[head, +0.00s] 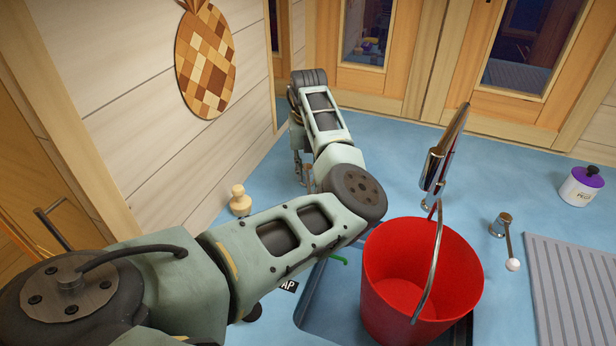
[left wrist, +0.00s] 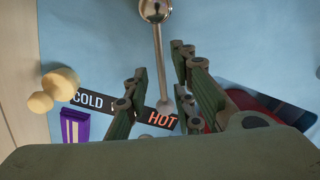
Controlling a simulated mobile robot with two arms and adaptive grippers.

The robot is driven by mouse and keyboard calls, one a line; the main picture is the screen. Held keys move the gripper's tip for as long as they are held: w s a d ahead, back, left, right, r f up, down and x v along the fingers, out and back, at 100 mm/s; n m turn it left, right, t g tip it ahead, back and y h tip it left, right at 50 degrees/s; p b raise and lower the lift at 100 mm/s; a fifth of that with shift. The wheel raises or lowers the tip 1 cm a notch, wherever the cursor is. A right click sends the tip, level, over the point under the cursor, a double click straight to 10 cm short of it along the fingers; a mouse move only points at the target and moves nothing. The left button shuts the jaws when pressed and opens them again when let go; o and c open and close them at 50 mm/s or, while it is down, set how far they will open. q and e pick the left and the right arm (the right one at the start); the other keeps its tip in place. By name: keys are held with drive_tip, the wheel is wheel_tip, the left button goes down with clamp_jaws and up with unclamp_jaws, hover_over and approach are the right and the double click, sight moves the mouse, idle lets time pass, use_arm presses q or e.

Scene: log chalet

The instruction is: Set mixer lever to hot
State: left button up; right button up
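The mixer lever (left wrist: 157,60) shows in the left wrist view as a thin chrome rod running down from a round chrome body (left wrist: 155,9). Its rounded tip is near the sign (left wrist: 160,120), closer to the orange HOT word than to the white COLD word. My left gripper (left wrist: 158,72) is open, with one finger on each side of the rod; I cannot tell whether either touches it. In the head view my left gripper (head: 302,172) points down at the blue counter, mostly hidden by my arm, and the lever there is hidden. My right gripper is not in view.
A red bucket (head: 385,258) with a chrome handle stands in the dark sink (head: 312,310). A wooden knob-shaped object (head: 240,201) is beside the wall. A chrome fitting with a white ball (head: 503,226) and a purple-lidded jar (head: 582,188) are at right. Blue counter (head: 530,185) is free between them.

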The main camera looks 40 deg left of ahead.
sight(308, 184)
use_arm(q)
wheel_tip(308, 184, up, 10)
drive_tip(key=shift+f, duration=0.15)
drive_tip(key=shift+a, duration=0.1)
